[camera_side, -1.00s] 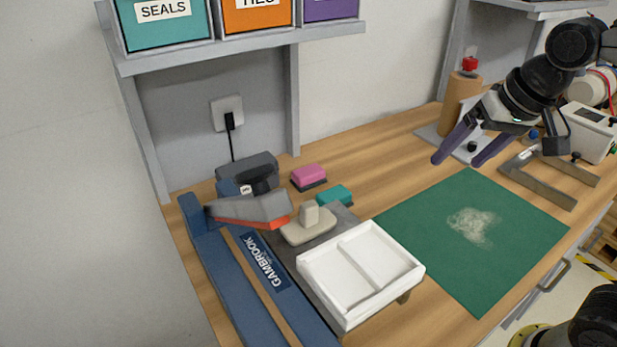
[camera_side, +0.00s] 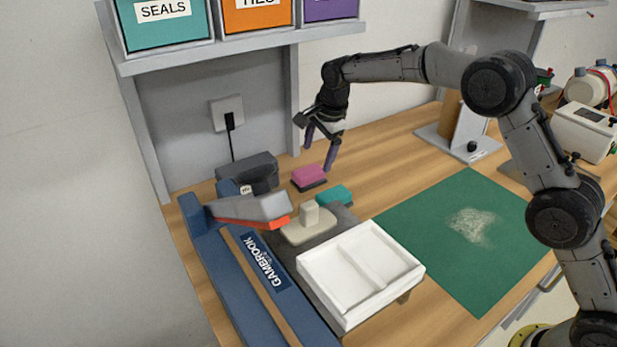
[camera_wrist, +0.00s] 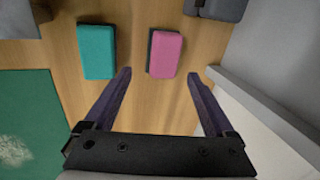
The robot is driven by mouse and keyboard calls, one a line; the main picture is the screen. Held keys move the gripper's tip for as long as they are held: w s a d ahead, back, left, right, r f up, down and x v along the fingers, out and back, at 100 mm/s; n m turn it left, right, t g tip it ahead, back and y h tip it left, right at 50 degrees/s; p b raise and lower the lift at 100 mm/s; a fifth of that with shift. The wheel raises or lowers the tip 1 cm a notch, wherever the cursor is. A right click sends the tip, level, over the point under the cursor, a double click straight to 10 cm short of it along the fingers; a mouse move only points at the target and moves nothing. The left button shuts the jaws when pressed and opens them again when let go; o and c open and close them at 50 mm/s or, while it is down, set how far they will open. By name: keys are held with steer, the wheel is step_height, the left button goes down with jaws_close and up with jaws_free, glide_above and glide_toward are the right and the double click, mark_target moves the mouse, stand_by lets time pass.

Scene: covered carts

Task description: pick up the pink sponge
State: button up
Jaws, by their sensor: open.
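The pink sponge (camera_side: 308,174) with a dark underside lies on the wooden bench near the back wall. It also shows in the wrist view (camera_wrist: 165,54), ahead of the fingertips and between their lines. My gripper (camera_side: 318,155) is open and empty, pointing down above and just behind the sponge. In the wrist view its two purple fingers (camera_wrist: 158,74) are spread wide, apart from the sponge. A teal sponge (camera_side: 334,195) lies beside the pink one, toward the tray; in the wrist view it is to the left (camera_wrist: 97,52).
A white divided tray (camera_side: 318,262), a beige handled block (camera_side: 309,228) and a blue-grey sealer (camera_side: 250,208) stand close by. A shelf post (camera_side: 293,100) and the wall are near my gripper. A green mat (camera_side: 420,215) lies to the right.

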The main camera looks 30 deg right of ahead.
mark_target(310, 172)
steer(key=x, duration=0.8)
steer(key=shift+w+a, duration=0.15)
steer(key=shift+w, duration=0.15)
steer(key=shift+r, duration=0.1)
steer(key=shift+c, duration=0.3)
steer(key=c, duration=1.1)
steer(key=shift+o, duration=0.2)
steer(key=shift+r, duration=0.1)
steer(key=shift+r, duration=0.55)
steer(key=s+d+r, duration=0.1)
steer(key=s+r, duration=1)
steer(key=s, duration=0.3)
steer(key=shift+d+r, duration=0.3)
steer(key=shift+r, duration=0.05)
